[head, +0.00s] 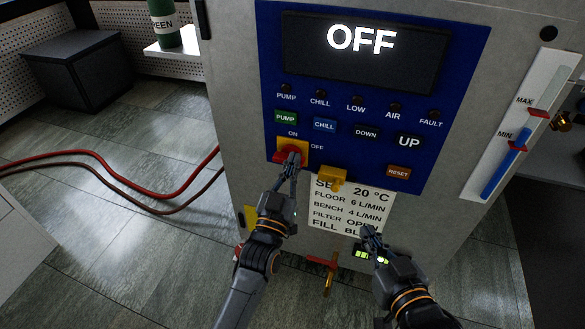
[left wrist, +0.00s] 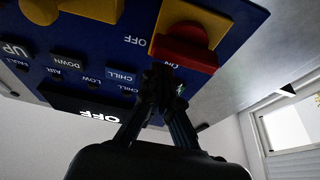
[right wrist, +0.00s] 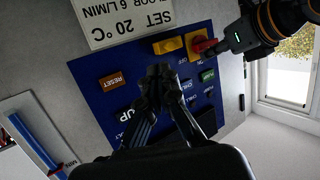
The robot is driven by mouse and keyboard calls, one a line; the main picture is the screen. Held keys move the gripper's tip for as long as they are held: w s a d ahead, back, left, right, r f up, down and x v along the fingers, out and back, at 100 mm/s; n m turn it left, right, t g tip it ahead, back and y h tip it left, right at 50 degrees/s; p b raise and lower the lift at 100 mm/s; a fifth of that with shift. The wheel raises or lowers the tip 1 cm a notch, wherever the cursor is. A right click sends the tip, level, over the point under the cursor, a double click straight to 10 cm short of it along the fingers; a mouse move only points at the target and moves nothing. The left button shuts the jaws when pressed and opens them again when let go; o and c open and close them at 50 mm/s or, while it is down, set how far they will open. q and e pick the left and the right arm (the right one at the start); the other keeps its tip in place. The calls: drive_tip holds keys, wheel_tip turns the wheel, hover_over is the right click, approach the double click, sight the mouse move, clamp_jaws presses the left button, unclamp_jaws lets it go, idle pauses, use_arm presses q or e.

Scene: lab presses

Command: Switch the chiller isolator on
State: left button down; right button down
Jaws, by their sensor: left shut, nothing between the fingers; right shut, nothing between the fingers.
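The chiller isolator is a red handle (head: 277,157) on a yellow plate, low on the blue panel (head: 350,150), with ON marked above and OFF to its right. The handle appears to lie crosswise; its exact setting is partly hidden. It also shows in the left wrist view (left wrist: 187,50) and right wrist view (right wrist: 203,45). My left gripper (head: 291,158) is shut and empty, its fingertips in front of or against the handle; contact is unclear. The display (head: 362,52) reads OFF.
A yellow knob (head: 332,178) sits right of the isolator. PUMP, CHILL, DOWN, UP and RESET (head: 398,172) buttons are close by. A red-handled valve (head: 322,262) is below, between my arms. A level gauge (head: 515,135) is at right. Red hoses (head: 130,190) cross the floor.

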use_arm(q)
drive_tip(key=shift+f, duration=0.2)
use_arm(e)
drive_tip(key=shift+w+a+r, duration=0.1)
drive_tip(key=shift+w+r, duration=0.05)
drive_tip(key=shift+r, duration=0.25)
